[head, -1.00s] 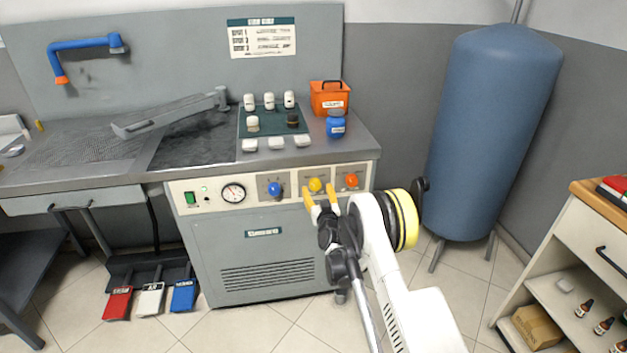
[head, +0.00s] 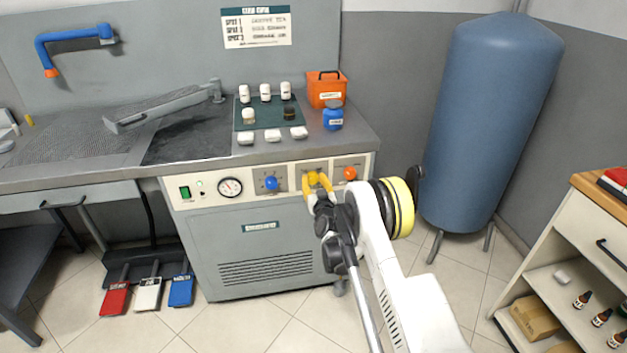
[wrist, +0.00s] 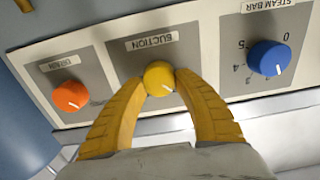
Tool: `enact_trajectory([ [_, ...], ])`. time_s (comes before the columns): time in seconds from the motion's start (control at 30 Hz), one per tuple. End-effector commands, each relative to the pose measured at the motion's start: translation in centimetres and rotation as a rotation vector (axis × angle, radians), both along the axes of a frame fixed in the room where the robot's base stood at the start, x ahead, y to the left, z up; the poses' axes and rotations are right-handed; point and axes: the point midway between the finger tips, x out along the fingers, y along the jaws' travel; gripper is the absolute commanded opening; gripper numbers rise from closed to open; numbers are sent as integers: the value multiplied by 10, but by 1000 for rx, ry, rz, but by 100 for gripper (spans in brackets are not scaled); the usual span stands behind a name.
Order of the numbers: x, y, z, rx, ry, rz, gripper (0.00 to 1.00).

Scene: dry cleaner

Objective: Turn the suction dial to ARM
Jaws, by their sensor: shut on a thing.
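The suction dial is a round yellow knob (wrist: 159,78) with a white pointer mark, on a grey plate marked SUCTION in the wrist view, where the panel appears upside down. In the head view the yellow knob (head: 313,178) sits between the blue and orange knobs, partly covered by my gripper. My gripper (head: 319,181) has yellow fingers closed on the yellow knob's two sides; they also show in the wrist view (wrist: 160,84). Position labels around the dial are hidden or too small to read, so its setting cannot be told.
The orange drain knob (wrist: 70,96) and blue steam bar knob (wrist: 268,57) flank the yellow one. A pressure gauge (head: 230,187) and green switch (head: 185,192) are further left. The worktop edge overhangs the panel. A blue tank (head: 490,125) stands at the right.

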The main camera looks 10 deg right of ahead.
Motion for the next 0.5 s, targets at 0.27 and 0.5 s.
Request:
enact_trajectory([
  [0.27,1,-1,1,119,-1,-1,7],
  [0.5,1,-2,1,322,-1,-2,7],
])
